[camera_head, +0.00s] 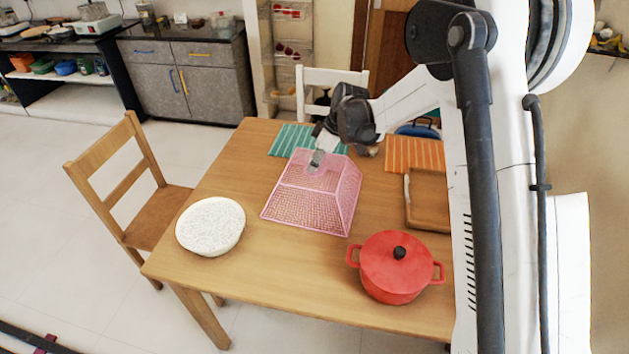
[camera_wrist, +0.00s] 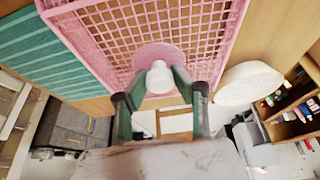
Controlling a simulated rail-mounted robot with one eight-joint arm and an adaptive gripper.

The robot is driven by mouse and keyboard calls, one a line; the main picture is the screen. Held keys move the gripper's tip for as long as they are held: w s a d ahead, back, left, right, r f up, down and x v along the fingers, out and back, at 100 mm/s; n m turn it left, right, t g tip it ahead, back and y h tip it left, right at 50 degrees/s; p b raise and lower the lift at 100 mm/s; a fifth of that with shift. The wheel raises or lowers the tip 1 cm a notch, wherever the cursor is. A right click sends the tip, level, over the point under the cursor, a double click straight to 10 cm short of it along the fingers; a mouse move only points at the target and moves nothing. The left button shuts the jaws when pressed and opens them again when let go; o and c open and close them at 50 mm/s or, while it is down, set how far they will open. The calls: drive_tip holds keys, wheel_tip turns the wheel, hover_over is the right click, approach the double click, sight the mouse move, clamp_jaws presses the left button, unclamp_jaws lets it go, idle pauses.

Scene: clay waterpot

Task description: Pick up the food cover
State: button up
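The pink lattice food cover (camera_head: 312,200) stands upright on the wooden table, near its middle. Its pale knob (camera_wrist: 160,77) sits on a round pink cap at the top. My gripper (camera_head: 317,158) reaches in from the back right, at the knob. In the wrist view my gripper (camera_wrist: 158,82) has one green-padded fingertip on each side of the knob, close against it. The fingers look shut on the knob. The cover's lower rim appears to rest on the table; a small lift cannot be ruled out.
A white textured bowl-like thing (camera_head: 210,226) is at the left, a red lidded pot (camera_head: 396,267) at the front right. A green striped mat (camera_head: 290,139), an orange striped mat (camera_head: 412,154) and a brown tray (camera_head: 411,205) lie around. Chairs (camera_head: 150,205) stand left and behind.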

clamp_jaws()
drive_tip(key=shift+r, duration=0.15)
